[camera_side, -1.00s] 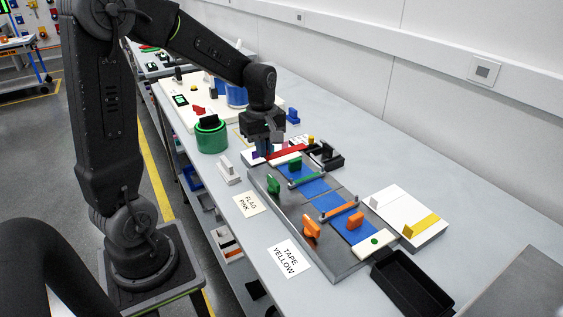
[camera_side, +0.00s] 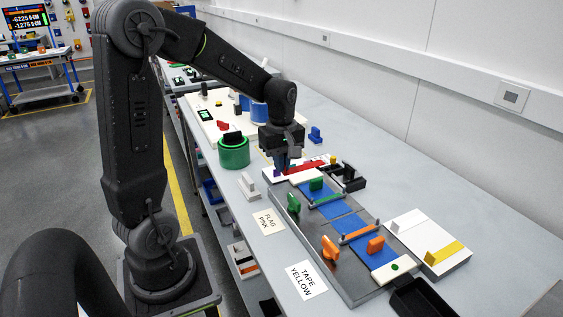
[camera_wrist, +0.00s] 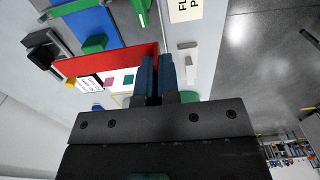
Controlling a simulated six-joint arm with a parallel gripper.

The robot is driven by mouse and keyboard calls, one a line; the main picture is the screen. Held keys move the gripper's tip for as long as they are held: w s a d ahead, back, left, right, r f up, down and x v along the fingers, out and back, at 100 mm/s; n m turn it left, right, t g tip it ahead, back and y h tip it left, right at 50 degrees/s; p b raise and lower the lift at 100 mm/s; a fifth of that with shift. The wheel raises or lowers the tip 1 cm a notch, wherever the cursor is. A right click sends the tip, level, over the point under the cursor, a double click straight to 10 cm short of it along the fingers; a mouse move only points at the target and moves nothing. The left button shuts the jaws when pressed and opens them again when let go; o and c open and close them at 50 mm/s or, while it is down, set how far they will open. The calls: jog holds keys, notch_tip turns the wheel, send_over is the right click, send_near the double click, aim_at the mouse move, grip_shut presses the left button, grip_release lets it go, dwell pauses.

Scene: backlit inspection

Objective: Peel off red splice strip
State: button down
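The red splice strip (camera_side: 306,167) lies across the far end of the grey work plate (camera_side: 372,297), near a white block. In the wrist view the strip (camera_wrist: 105,61) runs from the left to my fingertips. My gripper (camera_side: 281,167) is low at the strip's left end. In the wrist view its two dark blue fingers (camera_wrist: 157,60) are close together, with the strip's end reaching the narrow gap between them. The gripper appears shut on that end. The fingers partly hide the contact, and I cannot tell how far the strip is lifted.
Blue panels with a green tab (camera_side: 316,184) and orange tabs (camera_side: 375,245) lie along the plate. A green round container (camera_side: 233,153) stands left of my gripper. A black holder (camera_side: 349,178) stands right of the strip. A black tray (camera_side: 420,300) is at the front.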

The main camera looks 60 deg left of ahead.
jog(key=shift+r, duration=0.25)
jog(key=shift+r, duration=1.4)
jog(key=shift+r, duration=0.35)
jog(key=shift+r, duration=0.4)
jog(key=shift+r, duration=0.15)
